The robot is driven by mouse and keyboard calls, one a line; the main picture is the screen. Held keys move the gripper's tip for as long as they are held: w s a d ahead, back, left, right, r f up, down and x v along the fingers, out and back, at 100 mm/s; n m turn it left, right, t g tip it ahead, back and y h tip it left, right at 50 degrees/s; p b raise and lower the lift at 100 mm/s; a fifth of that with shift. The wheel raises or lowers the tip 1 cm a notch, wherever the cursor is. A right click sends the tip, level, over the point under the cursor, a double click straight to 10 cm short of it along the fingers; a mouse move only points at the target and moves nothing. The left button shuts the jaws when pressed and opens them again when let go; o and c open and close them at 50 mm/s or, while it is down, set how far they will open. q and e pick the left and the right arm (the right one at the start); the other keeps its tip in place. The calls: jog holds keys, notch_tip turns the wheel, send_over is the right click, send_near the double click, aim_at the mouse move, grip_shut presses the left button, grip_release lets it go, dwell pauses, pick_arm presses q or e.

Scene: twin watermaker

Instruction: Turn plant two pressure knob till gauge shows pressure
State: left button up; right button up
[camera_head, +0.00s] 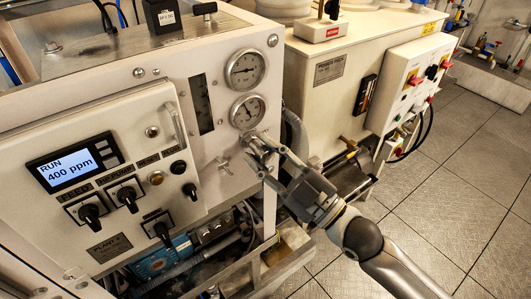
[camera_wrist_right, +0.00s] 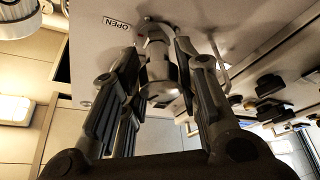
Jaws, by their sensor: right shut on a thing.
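The plant two panel (camera_head: 110,247) is a white cabinet at the left in the head view. Two round gauges sit on its right face, an upper gauge (camera_head: 246,69) and a lower gauge (camera_head: 248,111); their readings are too small to tell. My right gripper (camera_head: 261,151) is at the panel just below the lower gauge, shut on the pressure knob, which its fingers mostly hide there. In the right wrist view the metallic knob (camera_wrist_right: 159,78) stands between the two fingers, near an "OPEN" label (camera_wrist_right: 117,23). My left gripper is not in view.
A display reading "RUN 400 ppm" (camera_head: 70,163) and several black switches are farther left. A white cabinet with red switches (camera_head: 415,80) stands at right. Tiled floor (camera_head: 460,180) is open at right.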

jog(key=m+t+h+p, duration=0.1)
jog(key=m+t, duration=0.1)
jog(key=m, duration=0.3)
jog(key=shift+m+t+h+p, duration=0.45)
jog(key=shift+m+t+h, duration=0.1)
jog(key=shift+m, duration=0.75)
jog(key=shift+m+t+h+p, duration=0.45)
jog(key=shift+m+t, duration=0.1)
jog(key=shift+m, duration=0.75)
jog(key=o, duration=1)
jog(key=shift+s+f, duration=0.1)
jog(key=v, duration=1.1)
jog(key=shift+s+d+f, duration=0.1)
jog(key=shift+s+d, duration=0.1)
jog(key=shift+s, duration=0.15)
